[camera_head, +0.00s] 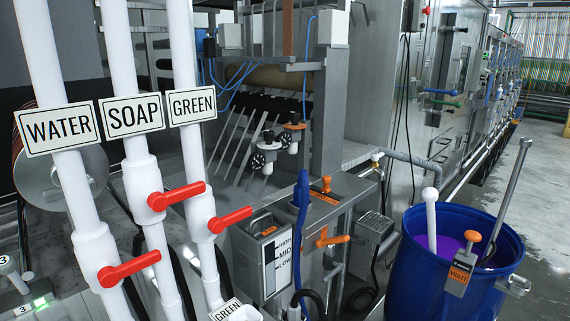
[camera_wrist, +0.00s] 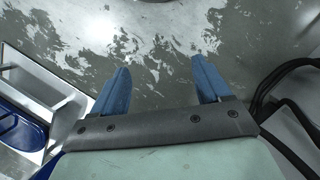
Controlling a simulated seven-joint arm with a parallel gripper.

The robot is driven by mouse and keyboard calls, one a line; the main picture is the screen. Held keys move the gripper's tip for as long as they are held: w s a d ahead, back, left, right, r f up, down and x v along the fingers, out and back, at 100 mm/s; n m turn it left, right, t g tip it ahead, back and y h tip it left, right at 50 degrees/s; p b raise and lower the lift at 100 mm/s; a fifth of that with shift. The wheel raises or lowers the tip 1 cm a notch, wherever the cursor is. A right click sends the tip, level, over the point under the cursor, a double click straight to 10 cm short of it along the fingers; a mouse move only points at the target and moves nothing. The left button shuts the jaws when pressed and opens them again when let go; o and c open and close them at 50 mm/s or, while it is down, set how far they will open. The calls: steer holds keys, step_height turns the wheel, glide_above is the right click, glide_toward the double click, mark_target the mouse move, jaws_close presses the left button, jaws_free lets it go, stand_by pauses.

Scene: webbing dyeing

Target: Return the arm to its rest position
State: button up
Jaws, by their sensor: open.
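My gripper (camera_wrist: 160,88) shows in the wrist view with its two blue fingers spread apart. It is open, and nothing is between the fingers. Below it lies a grey, patchy wet-looking floor (camera_wrist: 150,40). The head view does not clearly show my gripper or its fingers.
In the head view, white pipes carry WATER (camera_head: 58,128), SOAP (camera_head: 132,113) and GREEN (camera_head: 193,105) signs and red-handled valves (camera_head: 130,268). A blue barrel (camera_head: 430,275) with purple liquid stands at right. Black cables (camera_wrist: 290,110) lie right of my gripper. Open floor (camera_head: 545,190) shows at far right.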

steer(key=s+a+f+g, duration=0.1)
steer(key=s+f, duration=0.1)
steer(key=s, duration=0.6)
steer(key=s+a+f+g, duration=0.1)
steer(key=s+f+g, duration=0.1)
steer(key=s, duration=0.7)
steer(key=shift+f+n, duration=0.25)
steer(key=shift+n, duration=0.05)
steer(key=shift+c, duration=0.3)
